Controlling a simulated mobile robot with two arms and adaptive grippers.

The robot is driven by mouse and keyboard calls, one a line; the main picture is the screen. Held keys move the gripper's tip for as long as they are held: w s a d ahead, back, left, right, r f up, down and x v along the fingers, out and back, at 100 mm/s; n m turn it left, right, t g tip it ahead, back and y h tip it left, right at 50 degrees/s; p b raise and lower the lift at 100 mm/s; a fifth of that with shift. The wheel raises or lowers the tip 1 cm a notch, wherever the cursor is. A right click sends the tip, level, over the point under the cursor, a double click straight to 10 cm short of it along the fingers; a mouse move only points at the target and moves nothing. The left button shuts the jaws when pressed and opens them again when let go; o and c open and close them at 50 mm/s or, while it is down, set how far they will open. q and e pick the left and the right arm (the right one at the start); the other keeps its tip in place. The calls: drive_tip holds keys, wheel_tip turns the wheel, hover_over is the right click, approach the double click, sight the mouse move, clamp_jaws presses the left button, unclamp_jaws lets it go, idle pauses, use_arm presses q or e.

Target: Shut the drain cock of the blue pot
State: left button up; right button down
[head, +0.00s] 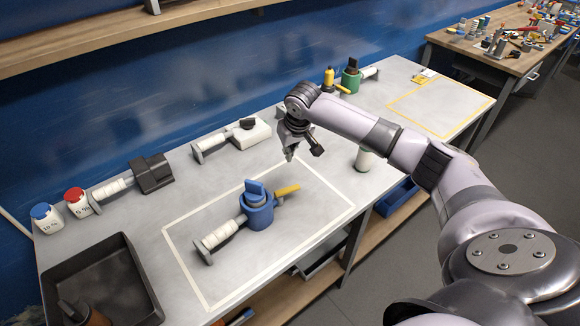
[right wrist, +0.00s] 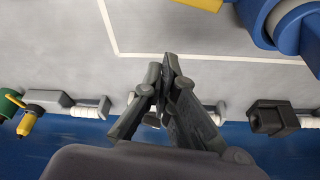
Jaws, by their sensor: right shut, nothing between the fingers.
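The blue pot (head: 259,213) stands upright inside the white outlined rectangle on the table, with a blue piece on its top. A yellow lever (head: 287,190) sticks out from its right side, and a white ribbed piece (head: 221,235) extends to its lower left. In the right wrist view the blue pot (right wrist: 262,22) is at the top right, with part of the yellow lever (right wrist: 200,3) at the top edge. My right gripper (head: 289,155) is above the table, behind and right of the pot, apart from it. Its fingertips (right wrist: 163,68) meet and hold nothing. My left gripper is not in view.
A white block (head: 249,135) and a dark block (head: 152,174) are along the back. A black tray (head: 100,285) is front left. Table (head: 325,235) around the pot is clear.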

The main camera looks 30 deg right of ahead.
sight(287, 191)
drive_tip(key=p+x, duration=0.1)
drive_tip(key=x, duration=0.9)
drive_tip(key=s, duration=0.1)
drive_tip(key=s+p, duration=0.2)
drive_tip(key=shift+a+r, duration=0.2)
drive_tip(key=shift+r, duration=0.05)
drive_tip(key=shift+s+a+p, duration=0.1)
drive_tip(key=shift+s+p, duration=0.25)
drive_tip(key=shift+s, duration=0.15)
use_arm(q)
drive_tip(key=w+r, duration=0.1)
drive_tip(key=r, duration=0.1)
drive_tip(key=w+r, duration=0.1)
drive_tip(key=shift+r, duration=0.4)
use_arm(e)
drive_tip(key=shift+f, duration=0.15)
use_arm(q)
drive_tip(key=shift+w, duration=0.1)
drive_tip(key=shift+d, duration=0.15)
use_arm(e)
drive_tip(key=shift+a, duration=0.2)
